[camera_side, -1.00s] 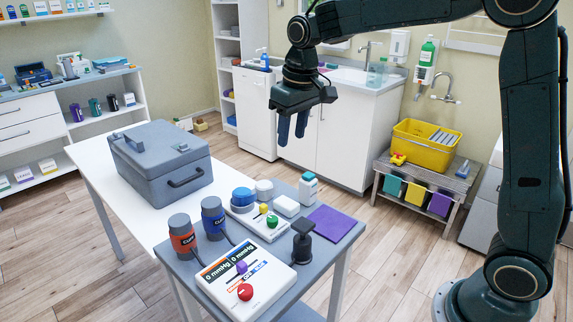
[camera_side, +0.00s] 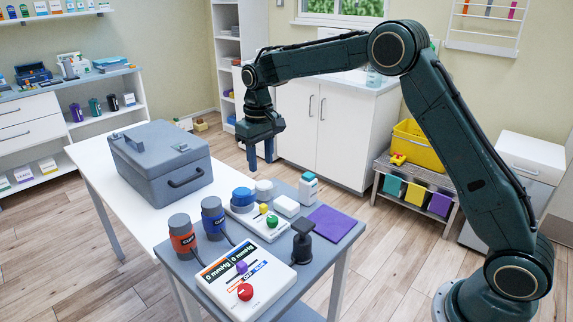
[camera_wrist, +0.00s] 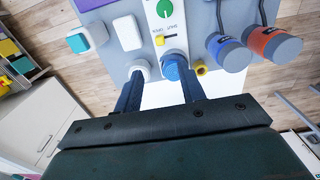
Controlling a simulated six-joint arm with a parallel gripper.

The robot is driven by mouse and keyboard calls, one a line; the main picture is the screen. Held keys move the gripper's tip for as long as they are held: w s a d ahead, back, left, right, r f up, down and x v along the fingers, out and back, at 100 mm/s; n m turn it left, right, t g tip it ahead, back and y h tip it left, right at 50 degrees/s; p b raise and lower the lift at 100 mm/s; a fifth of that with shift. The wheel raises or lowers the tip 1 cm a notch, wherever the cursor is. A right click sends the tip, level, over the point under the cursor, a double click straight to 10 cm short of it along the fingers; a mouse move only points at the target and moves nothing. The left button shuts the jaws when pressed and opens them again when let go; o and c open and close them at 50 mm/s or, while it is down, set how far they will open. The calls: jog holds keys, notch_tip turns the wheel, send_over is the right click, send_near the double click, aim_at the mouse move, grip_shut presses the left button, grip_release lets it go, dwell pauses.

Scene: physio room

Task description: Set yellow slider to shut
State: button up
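The yellow slider (camera_side: 263,208) is a small yellow knob on a white panel (camera_side: 272,231), beside a green knob. In the wrist view, the yellow slider (camera_wrist: 160,41) sits toward the left of a short dark slot with two small labels above it, too small to read surely. My gripper (camera_side: 261,158) hangs in the air with its fingers pointing down, above and behind the panel in the side view, touching nothing. In the wrist view, my gripper (camera_wrist: 161,82) has its two fingers apart and nothing held between them.
Grey-and-blue (camera_side: 213,216) and grey-and-orange (camera_side: 182,236) cylinders stand left. A black post (camera_side: 302,243) stands right. A grey case (camera_side: 160,165) sits on the white table. A purple mat (camera_side: 330,222) lies flat.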

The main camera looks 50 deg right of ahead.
aim_at(263, 205)
notch_tip(263, 205, down, 14)
jog(key=shift+r, duration=0.15)
dwell(0.7)
jog(key=shift+c, duration=0.4)
grip_shut()
